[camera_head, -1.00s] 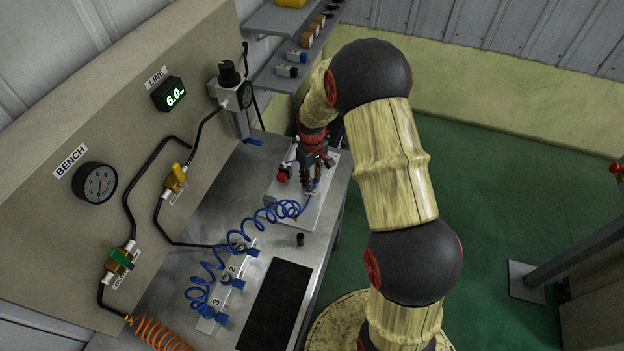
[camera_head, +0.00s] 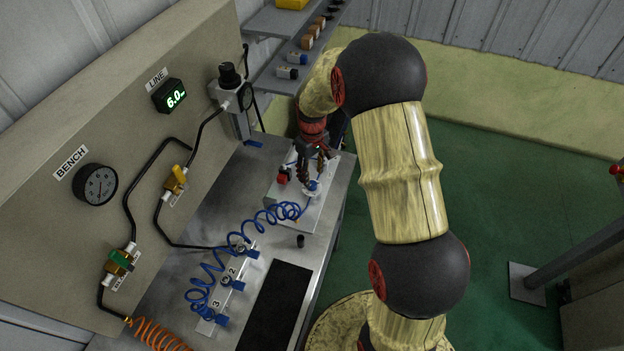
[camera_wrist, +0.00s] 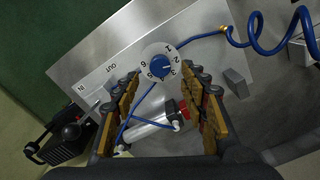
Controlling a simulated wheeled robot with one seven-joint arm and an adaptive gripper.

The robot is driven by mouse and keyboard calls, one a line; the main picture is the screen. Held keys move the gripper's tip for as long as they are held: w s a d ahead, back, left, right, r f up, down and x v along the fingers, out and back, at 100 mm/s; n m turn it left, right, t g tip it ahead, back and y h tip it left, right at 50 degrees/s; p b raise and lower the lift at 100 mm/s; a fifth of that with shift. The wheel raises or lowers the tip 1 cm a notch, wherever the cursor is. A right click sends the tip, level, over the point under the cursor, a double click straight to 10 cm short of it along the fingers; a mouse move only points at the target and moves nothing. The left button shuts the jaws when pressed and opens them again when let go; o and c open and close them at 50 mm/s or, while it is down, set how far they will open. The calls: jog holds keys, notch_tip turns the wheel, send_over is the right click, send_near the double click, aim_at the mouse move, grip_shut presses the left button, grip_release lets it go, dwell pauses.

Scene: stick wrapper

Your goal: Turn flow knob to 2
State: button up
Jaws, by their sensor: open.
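The blue flow knob (camera_wrist: 158,66) sits on a round white dial with black numbers 1 to 6 around it, in the wrist view. A small pale mark on the knob seems to face the 2 and 3 side; I cannot tell exactly which number. In the head view the knob (camera_head: 312,187) is a small blue spot on a light metal box (camera_head: 305,216). My gripper (camera_wrist: 164,80) is open, with its fingers on either side of the view below the dial. In the head view my gripper (camera_head: 316,165) is just above the knob, apparently clear of it.
A blue coiled hose (camera_head: 268,214) runs from the box to a numbered manifold (camera_head: 243,265). A red-and-black part (camera_wrist: 176,111) with a light cylinder lies close to the fingers. A small black cylinder (camera_head: 300,240) and dark mat (camera_head: 273,309) are on the bench.

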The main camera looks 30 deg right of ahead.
aim_at(312, 183)
notch_tip(312, 183, up, 7)
jog(key=shift+r, duration=0.15)
dwell(0.6)
jog(key=s+a+r+m+t+b, duration=0.1)
jog(key=s+a+r+t, duration=0.1)
jog(key=s+r, duration=0.3)
jog(key=s+a+r+m+t+b, duration=0.1)
jog(key=s+a+r, duration=0.4)
jog(key=s, duration=0.8)
jog(key=s+a+r+m+t+b, duration=0.1)
jog(key=s+a+r+t+b, duration=0.1)
jog(key=s+r, duration=0.4)
jog(key=s+a+b, duration=0.1)
jog(key=s+a, duration=0.1)
jog(key=s, duration=0.1)
jog(key=shift+s+a+t, duration=0.15)
jog(key=shift+a+t, duration=0.1)
jog(key=shift+t, duration=0.05)
jog(key=shift+r, duration=0.1)
jog(key=shift+c, duration=0.4)
